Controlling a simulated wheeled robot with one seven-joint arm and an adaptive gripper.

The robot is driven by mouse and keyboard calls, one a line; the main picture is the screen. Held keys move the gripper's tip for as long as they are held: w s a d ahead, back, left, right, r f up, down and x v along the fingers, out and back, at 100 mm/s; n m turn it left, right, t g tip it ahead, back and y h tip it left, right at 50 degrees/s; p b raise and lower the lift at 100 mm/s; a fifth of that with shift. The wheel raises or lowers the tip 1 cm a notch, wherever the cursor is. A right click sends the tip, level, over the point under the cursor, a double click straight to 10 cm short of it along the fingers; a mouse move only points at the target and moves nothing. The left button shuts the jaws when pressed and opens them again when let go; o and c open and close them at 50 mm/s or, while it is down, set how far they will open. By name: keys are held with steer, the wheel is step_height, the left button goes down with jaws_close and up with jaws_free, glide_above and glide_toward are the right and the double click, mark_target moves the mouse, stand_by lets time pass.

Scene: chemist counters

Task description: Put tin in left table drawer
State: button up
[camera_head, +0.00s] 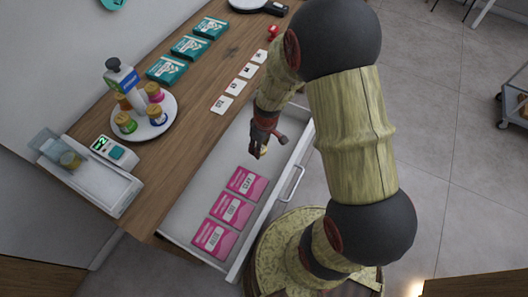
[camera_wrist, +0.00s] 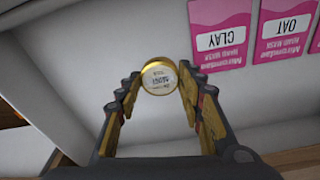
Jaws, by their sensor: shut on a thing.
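The tin (camera_wrist: 159,77) is small and round with a gold rim and a pale printed lid. My gripper (camera_wrist: 160,88) is shut on it, with the tin between the fingertips in the wrist view. In the head view my gripper (camera_head: 261,147) hangs over the open white drawer (camera_head: 190,207) of the wooden table, and only a small gold bit of the tin (camera_head: 264,151) shows. The drawer has a handle (camera_head: 292,183) on its front. I cannot tell how high the tin is above the drawer floor.
Several pink packets (camera_head: 230,210) lie in the near part of the drawer. On the wooden table (camera_head: 185,140) are teal boxes (camera_head: 189,47), white cards (camera_head: 236,87), a round tray (camera_head: 165,125) with bottles, and a scale (camera_head: 100,178). The drawer floor beside the packets is clear.

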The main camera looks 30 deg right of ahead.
mark_target(265, 146)
steer(key=d+f, duration=0.1)
steer(key=w+d+f+b, duration=0.1)
steer(key=f, duration=0.1)
steer(key=d+f, duration=0.1)
steer(key=shift+w+f, duration=0.25)
steer(key=shift+w+d+f+b, duration=0.15)
steer(key=shift+f+b, duration=0.4)
steer(key=shift+f, duration=0.35)
steer(key=shift+d+f+b, duration=0.1)
steer(key=shift+f+b, duration=0.4)
steer(key=shift+f, duration=0.4)
steer(key=shift+f, duration=0.15)
steer(key=o, duration=1)
steer(key=shift+o, duration=0.2)
